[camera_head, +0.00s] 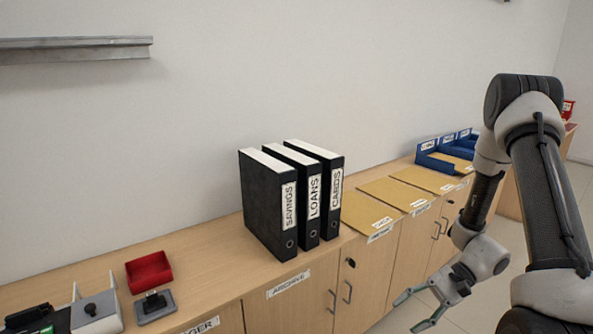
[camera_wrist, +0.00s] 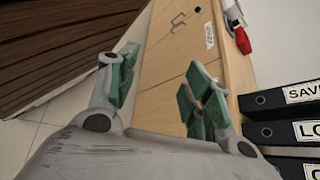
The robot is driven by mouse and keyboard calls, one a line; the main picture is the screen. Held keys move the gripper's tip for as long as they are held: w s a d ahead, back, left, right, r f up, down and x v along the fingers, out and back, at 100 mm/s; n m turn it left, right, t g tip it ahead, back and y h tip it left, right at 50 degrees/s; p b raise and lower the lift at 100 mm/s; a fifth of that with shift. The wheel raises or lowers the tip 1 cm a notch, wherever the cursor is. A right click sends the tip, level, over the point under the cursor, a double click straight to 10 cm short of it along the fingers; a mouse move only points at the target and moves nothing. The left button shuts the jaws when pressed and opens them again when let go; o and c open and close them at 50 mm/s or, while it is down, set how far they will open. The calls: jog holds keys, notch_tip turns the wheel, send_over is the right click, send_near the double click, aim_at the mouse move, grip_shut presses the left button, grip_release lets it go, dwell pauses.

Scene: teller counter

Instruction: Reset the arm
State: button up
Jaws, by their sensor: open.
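My gripper (camera_head: 430,307) hangs in front of the cabinet doors at the lower right of the head view, below the level of the counter top. Its fingers are apart with nothing between them. In the wrist view the two green-padded fingers (camera_wrist: 157,95) are spread, with cabinet front and floor behind them. My arm comes down from the right side of the head view and bends at the elbow near the top right.
Binders marked SAVINGS (camera_head: 270,205), LOANS (camera_head: 307,195) and CARDS (camera_head: 330,190) stand on the counter (camera_head: 215,250). Tan folders (camera_head: 395,193) and blue trays (camera_head: 437,160) lie right of them. A red bin (camera_head: 149,271) and a stamp (camera_head: 155,305) are at left.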

jog(key=s+d+r+n+t+h, duration=0.2)
jog(key=s+d+r+n+h, duration=0.1)
jog(key=r, duration=0.7)
jog(key=s+d+r+n+t+h, duration=0.2)
jog(key=r+h, duration=0.3)
jog(key=r, duration=0.5)
jog(key=s+d+r+n+t+h, duration=0.3)
jog(key=s+d+r, duration=0.1)
jog(key=r, duration=0.7)
jog(key=shift+s+d+n+t+h, duration=0.25)
jog(key=shift+s+n+t+h, duration=0.05)
jog(key=shift+s+h, duration=0.15)
jog(key=shift+a+r, duration=0.25)
jog(key=shift+r, duration=0.15)
jog(key=shift+c, duration=0.2)
